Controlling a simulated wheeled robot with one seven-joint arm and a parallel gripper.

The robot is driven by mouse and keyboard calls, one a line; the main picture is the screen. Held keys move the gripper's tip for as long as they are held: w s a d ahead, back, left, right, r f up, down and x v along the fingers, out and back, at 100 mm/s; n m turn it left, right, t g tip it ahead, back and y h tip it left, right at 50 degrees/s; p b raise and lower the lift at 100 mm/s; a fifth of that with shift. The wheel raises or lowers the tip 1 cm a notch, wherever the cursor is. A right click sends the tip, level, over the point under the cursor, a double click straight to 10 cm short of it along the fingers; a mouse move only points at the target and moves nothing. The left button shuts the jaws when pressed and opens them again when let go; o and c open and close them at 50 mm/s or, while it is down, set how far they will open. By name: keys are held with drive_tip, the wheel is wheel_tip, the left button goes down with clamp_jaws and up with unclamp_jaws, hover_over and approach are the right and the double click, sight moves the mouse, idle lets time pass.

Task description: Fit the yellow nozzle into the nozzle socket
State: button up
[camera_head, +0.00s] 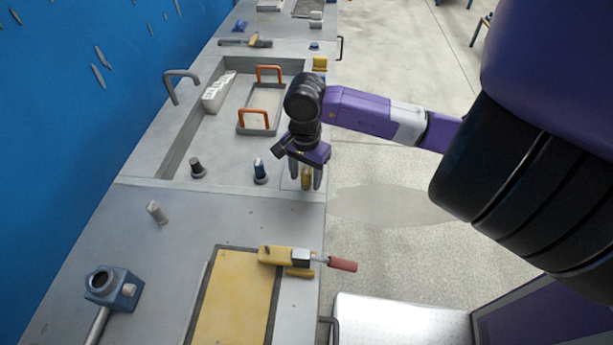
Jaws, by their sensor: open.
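A small yellow upright piece, which looks like the yellow nozzle (307,180), stands near the right edge of the bench. My gripper (306,183) points down over it with its fingers apart, one on each side of it. Whether the fingers touch it I cannot tell. The fingers and palm hide part of it. A blue-grey block with a round dark opening (101,280), likely the nozzle socket, sits at the lower left on a grey pipe. The opening faces up and looks empty.
A pale cylinder (156,212) is nearer the socket. A tray with orange handles (258,121) lies behind.

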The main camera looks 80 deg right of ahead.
drive_tip(key=shift+f, duration=0.1)
drive_tip(key=shift+c, duration=0.4)
clamp_jaws()
